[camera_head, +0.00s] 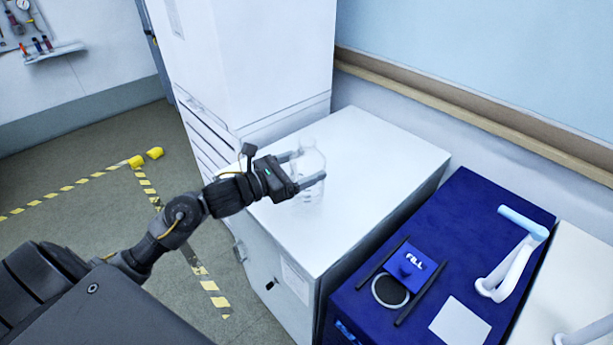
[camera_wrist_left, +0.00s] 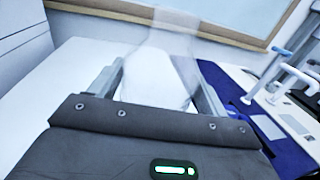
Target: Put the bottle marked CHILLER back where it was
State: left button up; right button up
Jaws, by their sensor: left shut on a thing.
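A clear, see-through bottle (camera_head: 309,161) is upright between the fingers of my left gripper (camera_head: 304,168), over the white cabinet top (camera_head: 375,150). My left gripper is shut on it. In the left wrist view the bottle (camera_wrist_left: 158,75) stands between the two fingers of the left gripper (camera_wrist_left: 160,85), its narrow neck upward. I cannot read any marking on it. I cannot tell whether its base touches the cabinet top. My right gripper is in neither view.
A tall white unit (camera_head: 265,60) stands behind the cabinet top at the left. The cabinet top is otherwise clear.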

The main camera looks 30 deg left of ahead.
pick_arm(q)
jog(key=shift+w+f, duration=0.6)
notch_tip(320, 180, down, 2)
jog(key=shift+f+p, duration=0.1)
jog(key=shift+p, duration=0.6)
jog(key=shift+f, duration=0.4)
jog(key=shift+f, duration=0.15)
jog(key=shift+f+b, duration=0.1)
jog(key=shift+b, duration=0.2)
jog(key=o, duration=1.6)
jog(key=shift+c, duration=0.2)
